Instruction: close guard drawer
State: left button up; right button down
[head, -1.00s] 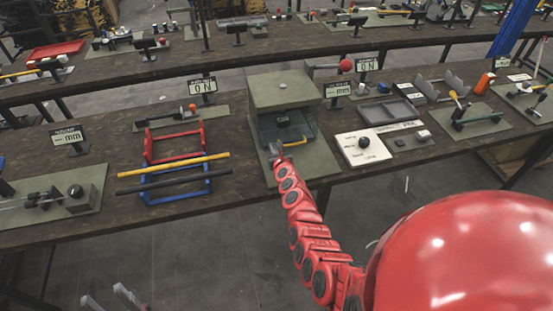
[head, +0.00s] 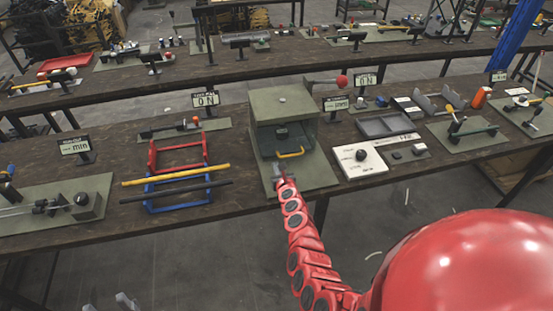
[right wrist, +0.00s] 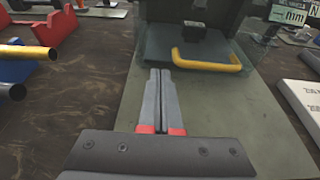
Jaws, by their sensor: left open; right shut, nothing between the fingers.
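The press is a grey-green box (head: 283,103) on a green base plate (head: 318,181), on the near table. The guard drawer, a dark see-through panel with a yellow handle (head: 290,154), sits at the box's open front. The handle also shows in the right wrist view (right wrist: 207,64). I cannot tell exactly how far in the drawer is. My right gripper (head: 280,179) is shut and empty, low in front of the drawer. In the right wrist view its fingertips (right wrist: 160,74) are left of the handle, apart from it. My left gripper (head: 127,301) is open and empty at the bottom edge.
Left of the press stand a red and blue frame (head: 178,172) and a yellow bar (head: 175,169).

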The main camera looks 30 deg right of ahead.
jog(key=shift+f+v, duration=0.1)
jog(key=shift+v, duration=1.85)
jog(key=shift+f+v, duration=0.15)
jog(key=shift+v, duration=1.75)
